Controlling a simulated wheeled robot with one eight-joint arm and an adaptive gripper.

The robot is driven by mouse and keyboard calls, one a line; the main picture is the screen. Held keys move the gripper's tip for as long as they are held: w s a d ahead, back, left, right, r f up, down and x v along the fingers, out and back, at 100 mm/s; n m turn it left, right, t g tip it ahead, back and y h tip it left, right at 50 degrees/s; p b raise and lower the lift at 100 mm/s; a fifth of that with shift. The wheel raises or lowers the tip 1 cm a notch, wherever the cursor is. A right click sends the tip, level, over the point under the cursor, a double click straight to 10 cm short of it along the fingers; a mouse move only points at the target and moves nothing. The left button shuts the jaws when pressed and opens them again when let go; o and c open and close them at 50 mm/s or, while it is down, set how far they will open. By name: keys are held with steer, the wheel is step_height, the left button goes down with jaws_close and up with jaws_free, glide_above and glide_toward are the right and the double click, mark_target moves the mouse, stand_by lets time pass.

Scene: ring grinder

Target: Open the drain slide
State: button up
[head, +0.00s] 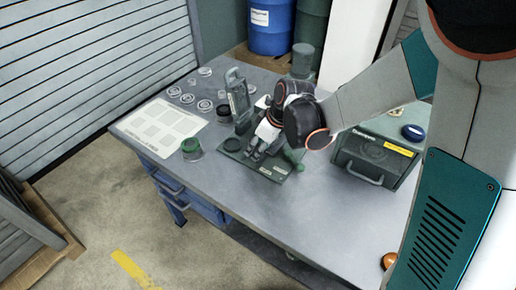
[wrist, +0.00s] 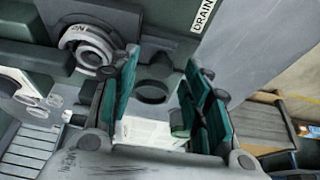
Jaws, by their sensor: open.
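The ring grinder stands on a dark green base plate (head: 235,152) on the table. A white label reading DRAIN (wrist: 202,15) shows at the top of the wrist view, on a dark green surface. I cannot clearly make out the drain slide itself. My gripper (head: 258,153) is low over the base plate, in front of the grinder's grey upright (head: 238,95). In the wrist view its green-padded fingers (wrist: 160,100) are apart with nothing gripped. A dark round ring shape (wrist: 150,92) shows between them; contact cannot be told. My arm hides part of the grinder.
A green-rimmed jar (head: 192,150) and a black cup (head: 224,114) stand left of the grinder. Several clear rings (head: 188,98) and a printed sheet (head: 160,127) lie further left. A green box with a handle (head: 372,160) stands right. The front tabletop (head: 290,215) is clear.

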steer(key=shift+w+a+f, duration=0.1)
steer(key=shift+f, duration=0.3)
steer(key=shift+c, duration=0.3)
jaws_close()
steer(key=shift+s+a, duration=0.95)
steer(key=shift+s, duration=0.25)
steer(key=shift+o, duration=0.3)
jaws_free()
steer(key=shift+d+r, duration=0.1)
steer(key=shift+r, duration=0.05)
